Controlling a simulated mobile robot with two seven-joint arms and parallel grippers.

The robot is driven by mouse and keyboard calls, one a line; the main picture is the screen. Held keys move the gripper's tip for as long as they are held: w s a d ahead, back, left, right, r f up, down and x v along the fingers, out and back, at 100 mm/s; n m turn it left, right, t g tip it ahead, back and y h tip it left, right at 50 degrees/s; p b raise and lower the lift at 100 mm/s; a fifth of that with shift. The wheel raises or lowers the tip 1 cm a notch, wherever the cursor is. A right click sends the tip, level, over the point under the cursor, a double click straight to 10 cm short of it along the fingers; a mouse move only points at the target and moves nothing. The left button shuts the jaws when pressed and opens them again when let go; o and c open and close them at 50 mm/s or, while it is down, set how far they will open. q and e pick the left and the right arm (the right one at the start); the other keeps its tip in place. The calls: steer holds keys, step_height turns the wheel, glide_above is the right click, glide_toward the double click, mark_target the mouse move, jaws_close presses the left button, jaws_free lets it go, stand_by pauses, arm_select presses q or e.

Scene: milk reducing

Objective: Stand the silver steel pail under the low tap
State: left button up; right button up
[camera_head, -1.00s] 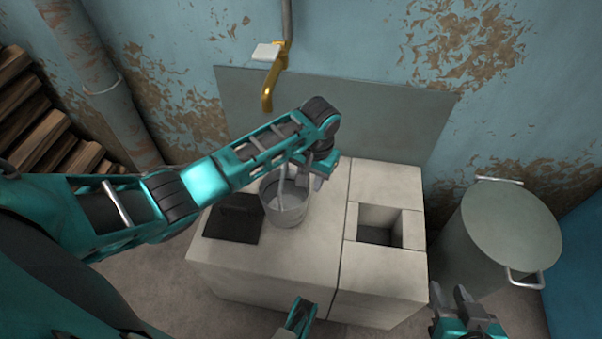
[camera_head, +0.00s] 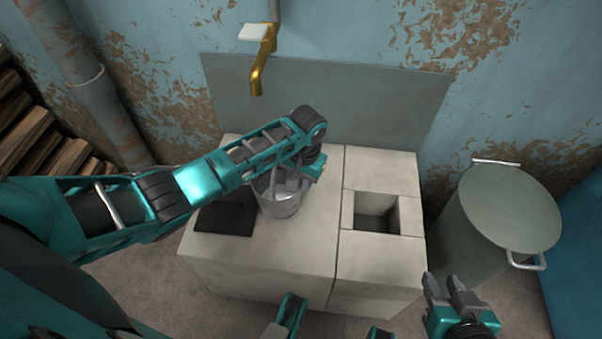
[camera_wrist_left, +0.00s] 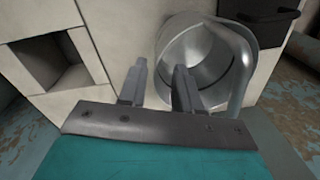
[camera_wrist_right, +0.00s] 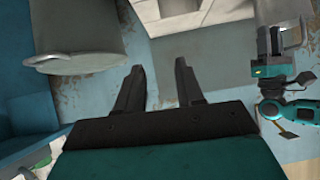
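The silver steel pail (camera_head: 279,204) stands upright on the pale block, right of a dark plate. My left gripper (camera_head: 290,180) is at the pail's rim and partly hides it. In the left wrist view the gripper (camera_wrist_left: 158,80) has its fingers apart; one overlaps the mouth of the pail (camera_wrist_left: 213,55), the other is outside it. I cannot tell whether either touches. The brass tap (camera_head: 259,75) comes off the wall behind the block, above and behind the pail. My right gripper (camera_head: 452,285) is open and empty at the lower right, also in the right wrist view (camera_wrist_right: 158,75).
The pale block (camera_head: 275,255) has a dark plate (camera_head: 225,217) on its left and a square opening (camera_head: 376,211) on its right. A grey lidded drum (camera_head: 500,215) stands to the right. A grey panel (camera_head: 370,110) backs the block. Stacked wood is far left.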

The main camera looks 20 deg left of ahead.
mark_target(298, 197)
arm_select(q)
steer(key=f, duration=0.2)
steer(key=f+b, duration=0.1)
steer(key=f, duration=0.1)
steer(key=f+b, duration=0.1)
steer(key=f, duration=0.1)
steer(key=shift+a, duration=0.25)
steer(key=shift+c, duration=0.5)
jaws_close()
